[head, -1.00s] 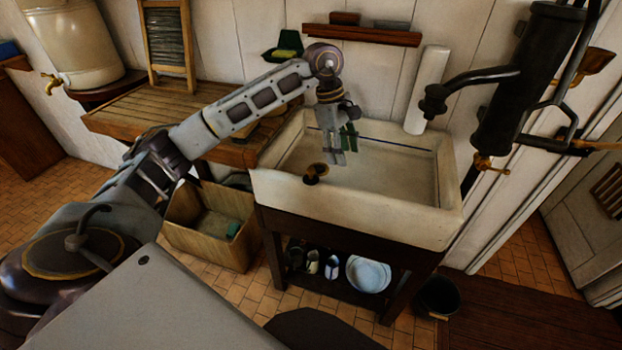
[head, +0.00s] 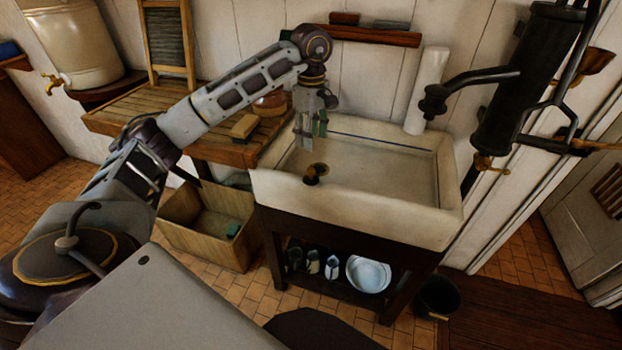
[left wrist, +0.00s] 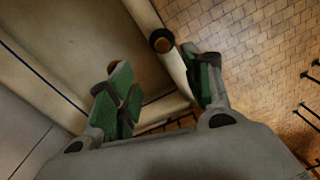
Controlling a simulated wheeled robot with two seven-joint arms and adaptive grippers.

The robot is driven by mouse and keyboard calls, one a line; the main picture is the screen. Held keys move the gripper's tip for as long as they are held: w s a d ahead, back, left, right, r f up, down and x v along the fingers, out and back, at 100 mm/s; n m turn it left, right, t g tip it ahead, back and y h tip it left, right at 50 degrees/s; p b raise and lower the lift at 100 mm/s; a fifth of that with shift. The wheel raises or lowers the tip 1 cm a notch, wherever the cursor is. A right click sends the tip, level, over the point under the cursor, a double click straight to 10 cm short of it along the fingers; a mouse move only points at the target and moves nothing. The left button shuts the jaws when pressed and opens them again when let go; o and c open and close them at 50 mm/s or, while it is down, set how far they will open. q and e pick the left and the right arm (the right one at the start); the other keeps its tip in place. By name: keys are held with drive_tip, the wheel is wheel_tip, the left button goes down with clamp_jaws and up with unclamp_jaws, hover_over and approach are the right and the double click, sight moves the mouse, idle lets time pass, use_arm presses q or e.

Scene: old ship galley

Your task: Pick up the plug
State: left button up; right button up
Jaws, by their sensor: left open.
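The plug (head: 311,175) is a small dark round piece with a brownish top. It sits on the near rim of the white sink (head: 370,198), beside the brass drain (head: 321,167) in the head view. My left gripper (head: 307,143) is open and empty, pointing down over the left part of the sink, above the plug and apart from it. In the left wrist view the plug (left wrist: 162,41) shows on the rim between the green-padded fingers (left wrist: 155,62), beyond their tips. A brass-coloured edge, perhaps the drain, is partly hidden by one finger. My right gripper is not in view.
A wooden draining board (head: 130,103) adjoins the sink's left side, with a brush-like block (head: 243,126) and a brown bowl (head: 270,104). A wooden crate (head: 205,243) is on the floor.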

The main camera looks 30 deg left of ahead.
use_arm(q)
hover_over(311, 168)
wheel_tip(311, 168, down, 6)
drive_tip(key=shift+f, duration=0.8)
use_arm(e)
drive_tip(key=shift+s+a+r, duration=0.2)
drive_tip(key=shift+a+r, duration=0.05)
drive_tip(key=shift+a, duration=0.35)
use_arm(q)
drive_tip(key=shift+f+p, duration=0.1)
drive_tip(key=shift+p, duration=0.2)
